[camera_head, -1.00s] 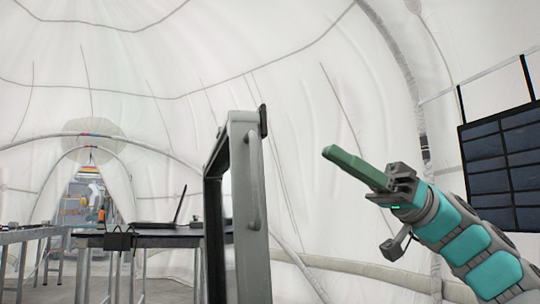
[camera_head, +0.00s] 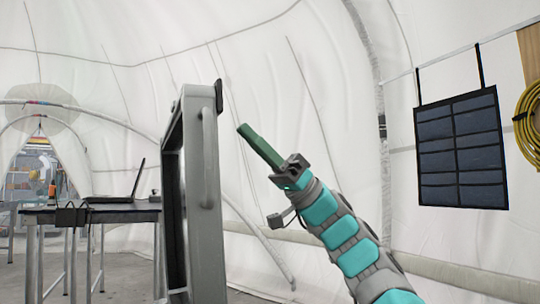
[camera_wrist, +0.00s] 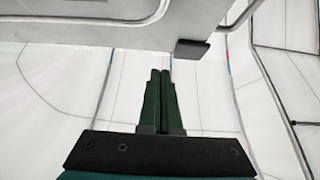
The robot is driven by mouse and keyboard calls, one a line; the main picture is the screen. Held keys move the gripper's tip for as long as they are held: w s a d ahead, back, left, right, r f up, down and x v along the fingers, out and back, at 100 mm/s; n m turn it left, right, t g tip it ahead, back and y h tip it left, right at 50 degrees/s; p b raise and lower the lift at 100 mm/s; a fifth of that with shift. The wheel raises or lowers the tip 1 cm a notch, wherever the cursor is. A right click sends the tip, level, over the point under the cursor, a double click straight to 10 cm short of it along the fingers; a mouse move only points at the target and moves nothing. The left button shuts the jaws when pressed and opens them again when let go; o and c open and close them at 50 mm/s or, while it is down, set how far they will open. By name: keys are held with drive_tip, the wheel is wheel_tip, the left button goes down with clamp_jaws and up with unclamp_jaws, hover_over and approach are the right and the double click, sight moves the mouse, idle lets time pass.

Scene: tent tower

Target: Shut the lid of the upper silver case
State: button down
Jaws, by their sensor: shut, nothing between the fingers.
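The grey, silver-framed lid (camera_head: 206,220) of the case stands open, close to upright, seen nearly edge-on in the head view. It has a handle on its right face and a dark latch (camera_head: 219,96) at its top corner. The case body is not clearly seen. My gripper (camera_head: 242,130) is to the right of the lid in the head view, with its green fingers shut and empty, pointing up and left. A small gap shows between fingertips and lid. In the wrist view the shut fingers (camera_wrist: 161,75) point towards the lid's edge (camera_wrist: 110,38), with a dark latch (camera_wrist: 192,49) near the tips.
A dark table (camera_head: 110,212) with an open laptop (camera_head: 125,195) stands at the left, behind the lid. White tent wall fills the background.

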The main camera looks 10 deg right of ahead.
drive_tip(key=shift+s+a+r, duration=0.1)
drive_tip(key=shift+s+a, duration=0.1)
drive_tip(key=shift+a, duration=0.55)
drive_tip(key=shift+s+a, duration=0.2)
drive_tip(key=shift+a, duration=0.5)
drive_tip(key=shift+s+a+r, duration=0.1)
drive_tip(key=shift+s+a, duration=0.1)
drive_tip(key=shift+a, duration=0.55)
